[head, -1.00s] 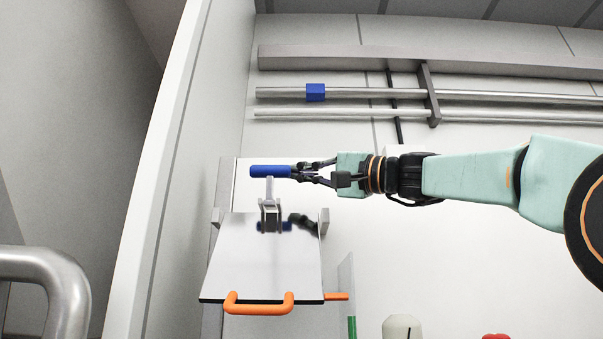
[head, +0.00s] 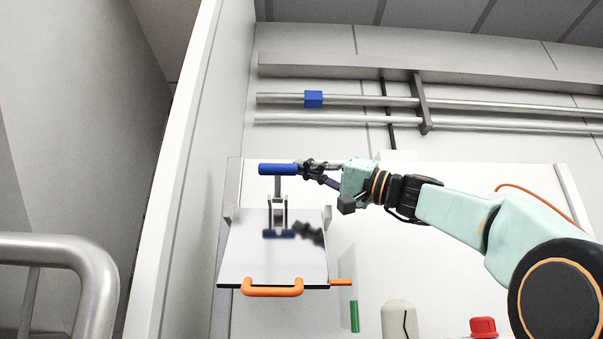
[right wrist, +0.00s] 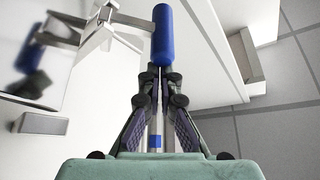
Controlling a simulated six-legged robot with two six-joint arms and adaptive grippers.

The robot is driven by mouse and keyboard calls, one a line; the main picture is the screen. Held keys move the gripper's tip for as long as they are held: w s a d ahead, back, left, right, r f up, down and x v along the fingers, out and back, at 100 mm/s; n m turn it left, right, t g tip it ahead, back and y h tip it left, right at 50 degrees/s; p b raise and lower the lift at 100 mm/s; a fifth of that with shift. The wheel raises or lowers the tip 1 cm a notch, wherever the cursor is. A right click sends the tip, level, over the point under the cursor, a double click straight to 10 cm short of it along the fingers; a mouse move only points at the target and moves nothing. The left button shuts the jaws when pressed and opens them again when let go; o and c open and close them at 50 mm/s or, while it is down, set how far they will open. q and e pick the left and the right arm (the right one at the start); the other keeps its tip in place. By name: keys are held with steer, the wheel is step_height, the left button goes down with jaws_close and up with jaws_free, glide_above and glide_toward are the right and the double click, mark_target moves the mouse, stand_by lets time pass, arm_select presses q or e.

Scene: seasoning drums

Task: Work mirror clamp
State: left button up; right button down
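The clamp (head: 278,211) stands on a mirror-like panel (head: 250,262) with an orange handle (head: 272,292) at its front edge. Its lever rises upright to a blue cylindrical grip (head: 277,169). The clamp's reflection shows in the panel. My right gripper (head: 302,168) reaches in from the right, its fingertips closed at the right end of the blue grip. In the right wrist view the fingers (right wrist: 156,74) converge on the near end of the blue grip (right wrist: 162,33); exact contact is partly hidden. My left gripper is not in view.
Pipes with a blue block (head: 313,99) run along the wall above. A metal railing (head: 90,262) is at the left. A pale container (head: 398,318), a red object (head: 484,327) and a green item (head: 354,317) are low at the right.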

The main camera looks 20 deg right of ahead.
steer(key=shift+s+a+f+n+g+y+b, duration=0.3)
steer(key=shift+s+f+n+y+b, duration=0.3)
steer(key=shift+n+b, duration=0.35)
steer(key=shift+s+a+f+n+g+y+b, duration=0.2)
steer(key=shift+s+f+n+g+y+b, duration=0.3)
steer(key=shift+s+n+b, duration=0.45)
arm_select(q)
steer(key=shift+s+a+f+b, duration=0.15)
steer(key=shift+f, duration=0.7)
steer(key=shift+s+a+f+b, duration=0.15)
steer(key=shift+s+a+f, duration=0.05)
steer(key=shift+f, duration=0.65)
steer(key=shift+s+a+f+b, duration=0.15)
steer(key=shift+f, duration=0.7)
arm_select(e)
steer(key=shift+a+f, duration=0.1)
steer(key=shift+f, duration=0.55)
